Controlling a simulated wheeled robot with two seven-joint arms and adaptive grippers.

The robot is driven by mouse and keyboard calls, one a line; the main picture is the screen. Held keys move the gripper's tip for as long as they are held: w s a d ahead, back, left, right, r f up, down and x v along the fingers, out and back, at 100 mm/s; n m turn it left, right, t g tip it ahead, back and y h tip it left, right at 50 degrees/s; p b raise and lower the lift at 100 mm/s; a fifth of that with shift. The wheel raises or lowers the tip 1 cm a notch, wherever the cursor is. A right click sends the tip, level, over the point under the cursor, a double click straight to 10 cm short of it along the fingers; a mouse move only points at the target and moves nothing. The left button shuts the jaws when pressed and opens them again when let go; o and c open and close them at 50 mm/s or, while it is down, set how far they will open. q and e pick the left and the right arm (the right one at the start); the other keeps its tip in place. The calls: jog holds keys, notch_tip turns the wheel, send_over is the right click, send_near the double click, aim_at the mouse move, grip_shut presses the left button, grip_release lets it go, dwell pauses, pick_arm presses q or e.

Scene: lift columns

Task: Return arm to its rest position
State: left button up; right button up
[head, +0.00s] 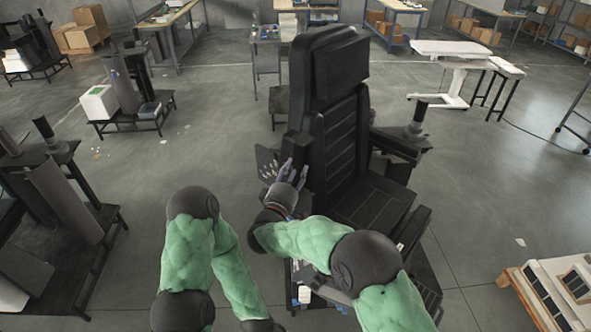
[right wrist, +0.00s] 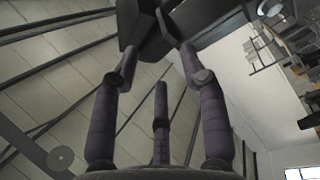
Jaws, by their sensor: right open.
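My right arm, in a green padded sleeve (head: 310,240), reaches in from the lower right of the head view and bends back to the left. Its gripper (head: 290,172) is open, with the fingers pointing up and nothing seen between them. It overlaps the left side of a large black seat (head: 338,125); whether it touches the seat is unclear. In the right wrist view the fingers of the gripper (right wrist: 158,62) are spread, with dark parts beyond their tips. My left arm (head: 190,250) hangs down at the lower left, and its gripper is out of view.
Dark stands (head: 70,200) are at the left. A white table (head: 455,50) stands at the back right. A wooden-edged pallet (head: 525,300) is at the lower right. Grey floor (head: 490,210) is open between.

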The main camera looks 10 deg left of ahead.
jog(key=d+f+m+g+y+b, duration=0.25)
jog(key=d+f, duration=0.35)
jog(key=f, duration=0.7)
jog(key=d+f+m+g+y+b, duration=0.1)
jog(key=d+f+g+b, duration=0.35)
jog(key=f, duration=0.95)
jog(key=s+d+f+m+g+b, duration=0.1)
jog(key=s+d+f+m+g, duration=0.1)
jog(key=s+d+f, duration=0.45)
jog(key=s+d+f+m+g+b, duration=0.2)
jog(key=s+d+f, duration=0.2)
jog(key=f, duration=0.6)
jog(key=s+d+f+m+g+b, duration=0.1)
jog(key=s+d+f+m+g, duration=0.1)
jog(key=s, duration=0.6)
jog(key=s+d+f+m+g+y+b, duration=0.1)
jog(key=s+d+f+m+g+b, duration=0.1)
jog(key=s+f, duration=0.3)
jog(key=s+d+f+m+g+y+b, duration=0.1)
jog(key=s+f+m+g, duration=0.3)
jog(key=s, duration=0.9)
jog(key=shift+d+f+b, duration=0.25)
jog(key=shift+d+b, duration=0.1)
jog(key=shift+d, duration=0.25)
jog(key=shift+y, duration=0.25)
